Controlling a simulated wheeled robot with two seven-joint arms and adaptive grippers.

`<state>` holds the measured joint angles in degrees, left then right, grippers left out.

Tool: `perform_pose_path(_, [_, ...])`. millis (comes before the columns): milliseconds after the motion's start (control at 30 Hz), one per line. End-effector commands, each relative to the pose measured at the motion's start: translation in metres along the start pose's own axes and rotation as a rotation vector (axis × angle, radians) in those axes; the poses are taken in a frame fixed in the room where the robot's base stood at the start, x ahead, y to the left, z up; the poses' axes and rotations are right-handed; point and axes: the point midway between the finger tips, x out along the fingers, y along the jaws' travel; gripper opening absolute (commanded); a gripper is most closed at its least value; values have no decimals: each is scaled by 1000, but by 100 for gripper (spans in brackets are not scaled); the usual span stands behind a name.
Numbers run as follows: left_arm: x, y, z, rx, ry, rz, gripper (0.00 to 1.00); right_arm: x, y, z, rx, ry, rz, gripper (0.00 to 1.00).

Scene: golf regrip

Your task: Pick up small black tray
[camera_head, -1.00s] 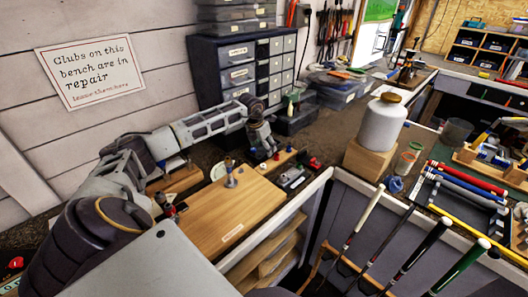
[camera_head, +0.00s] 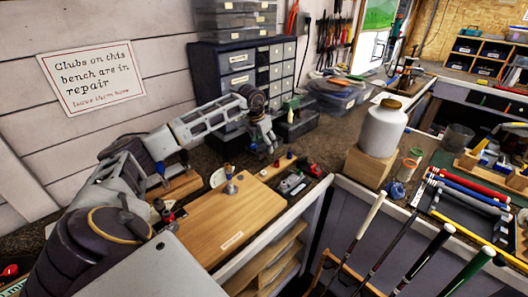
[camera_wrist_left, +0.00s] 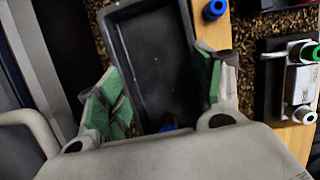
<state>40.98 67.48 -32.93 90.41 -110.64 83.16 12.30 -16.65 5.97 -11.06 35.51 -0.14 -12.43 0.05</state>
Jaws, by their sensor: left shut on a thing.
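In the head view, my left gripper (camera_head: 268,147) is over the bench, behind the wooden board. The tray cannot be made out clearly there, against the dark bench and gripper. My right gripper is not in view.
A wooden board (camera_head: 235,215) lies in front, with a small upright fitting (camera_head: 230,180). A dark drawer cabinet (camera_head: 235,65) and a black bin (camera_head: 297,126) stand behind. A white jug (camera_head: 384,130) on a wooden block stands to the right. Golf clubs lean at the front right.

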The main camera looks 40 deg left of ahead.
Motion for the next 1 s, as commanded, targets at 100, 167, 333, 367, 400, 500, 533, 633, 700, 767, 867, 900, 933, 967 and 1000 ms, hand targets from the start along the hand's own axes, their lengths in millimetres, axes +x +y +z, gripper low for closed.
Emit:
perform_pose_path(100, [-21,0,7,0,-4,0,42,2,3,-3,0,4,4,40])
perform_pose_path(167, [-29,0,10,0,-4,0,42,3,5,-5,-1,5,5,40])
perform_pose_path(333, [-47,0,15,0,-2,1,42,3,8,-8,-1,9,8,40])
perform_pose_path(367, [-49,0,15,0,-1,1,42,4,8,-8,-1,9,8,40])
perform_pose_path(400, [-52,0,16,0,-2,1,42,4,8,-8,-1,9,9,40])
perform_pose_path(500, [-60,0,19,0,-2,0,42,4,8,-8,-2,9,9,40])
perform_pose_path(533, [-59,-4,18,2,0,0,42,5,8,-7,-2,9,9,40])
perform_pose_path(633, [-58,-15,17,3,0,0,42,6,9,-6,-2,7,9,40])
perform_pose_path(700, [-58,-24,16,3,-1,0,42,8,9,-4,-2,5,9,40])
perform_pose_path(767, [-58,-32,15,3,-1,0,42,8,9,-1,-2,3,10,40])
perform_pose_path(867, [-59,-49,14,5,0,-2,42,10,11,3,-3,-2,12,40])
perform_pose_path(900, [-59,-57,13,5,-1,-2,42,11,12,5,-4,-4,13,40])
perform_pose_path(933, [-59,-63,13,5,-1,-2,42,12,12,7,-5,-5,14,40])
perform_pose_path(967, [-59,-69,13,4,-2,-2,42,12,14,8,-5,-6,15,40])
perform_pose_path(1000, [-60,-77,12,5,-2,-2,42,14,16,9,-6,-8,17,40])
